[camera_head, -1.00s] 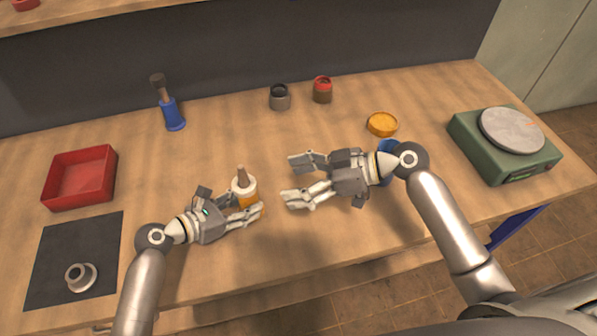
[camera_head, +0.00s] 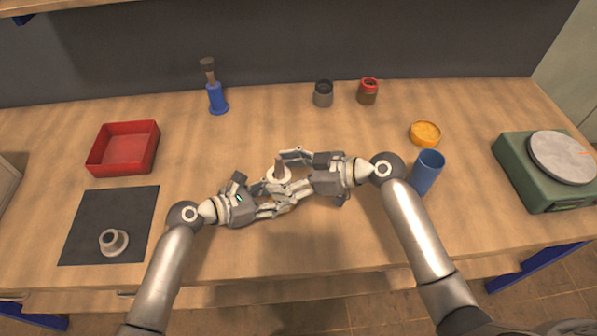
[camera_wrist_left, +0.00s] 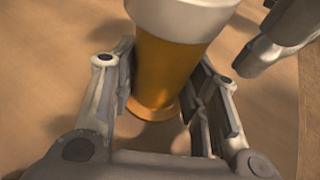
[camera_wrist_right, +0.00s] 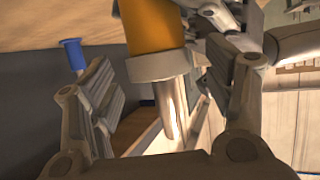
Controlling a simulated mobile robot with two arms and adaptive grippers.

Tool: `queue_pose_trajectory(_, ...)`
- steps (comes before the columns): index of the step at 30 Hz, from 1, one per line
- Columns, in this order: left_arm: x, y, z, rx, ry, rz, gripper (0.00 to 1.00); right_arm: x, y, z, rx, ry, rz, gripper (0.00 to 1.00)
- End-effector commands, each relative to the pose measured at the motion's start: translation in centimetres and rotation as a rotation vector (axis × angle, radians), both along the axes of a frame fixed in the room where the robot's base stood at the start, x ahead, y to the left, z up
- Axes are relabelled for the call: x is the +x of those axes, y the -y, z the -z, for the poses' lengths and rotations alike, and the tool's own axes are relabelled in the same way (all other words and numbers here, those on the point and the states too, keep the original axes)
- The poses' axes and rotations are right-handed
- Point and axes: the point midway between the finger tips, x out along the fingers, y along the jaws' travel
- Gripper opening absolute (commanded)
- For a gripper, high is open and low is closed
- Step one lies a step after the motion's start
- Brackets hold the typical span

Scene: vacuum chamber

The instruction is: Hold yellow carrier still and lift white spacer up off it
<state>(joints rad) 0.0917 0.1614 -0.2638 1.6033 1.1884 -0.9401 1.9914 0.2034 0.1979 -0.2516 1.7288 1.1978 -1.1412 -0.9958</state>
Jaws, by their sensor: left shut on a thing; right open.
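The yellow carrier shows upright in the left wrist view (camera_wrist_left: 163,75), between the fingers of my left gripper (camera_wrist_left: 160,70). My left gripper is shut on it. The white spacer (camera_head: 277,177) is a ring on top of the carrier, with a slim post (camera_head: 280,163) standing up through it. In the right wrist view the spacer (camera_wrist_right: 165,66), carrier (camera_wrist_right: 152,25) and post (camera_wrist_right: 173,108) appear upside down. My right gripper (camera_head: 288,174) is open, its fingers on either side of the spacer and post. In the head view the fingers mostly hide the carrier.
A red tray (camera_head: 124,148) and a dark mat (camera_head: 90,222) with a grey flanged part (camera_head: 113,241) lie left. A blue-handled tool (camera_head: 217,98) and two small jars stand behind. A blue cup (camera_head: 427,172), orange dish (camera_head: 425,133) and green scale (camera_head: 545,175) are right.

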Motion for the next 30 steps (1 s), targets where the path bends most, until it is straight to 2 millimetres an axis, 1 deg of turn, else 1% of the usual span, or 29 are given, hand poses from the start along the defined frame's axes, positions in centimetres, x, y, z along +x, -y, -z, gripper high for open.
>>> queue_pose_trajectory(9, 0.1, -0.1, 0.0, 0.002, 0.001, -0.002, 0.2, 0.1, -0.3, 0.1, 0.0, 0.001, 0.0, 0.75)
queue_pose_trajectory(11, 0.1, -0.1, 0.0, 0.002, 0.001, -0.002, 0.2, 0.1, -0.3, 0.1, 0.0, 0.001, 0.0, 0.68)
queue_pose_trajectory(18, 0.1, -0.1, 0.0, 0.001, 0.002, -0.002, 0.2, 0.1, -0.2, 0.1, 0.0, 0.001, 0.0, 0.37)
queue_pose_trajectory(21, 0.1, -0.1, 0.0, 0.001, 0.002, -0.002, 0.2, 0.1, -0.2, 0.1, 0.0, 0.001, 0.0, 0.26)
queue_pose_trajectory(26, 0.1, -0.1, 0.0, 0.001, 0.002, -0.002, 0.2, 0.1, -0.2, -0.3, 0.0, 0.003, 0.0, 0.26)
queue_pose_trajectory(30, 0.1, -0.1, 0.0, 0.001, 0.002, -0.002, 0.2, 0.2, -0.2, -1.2, 0.001, 0.004, 0.0, 0.26)
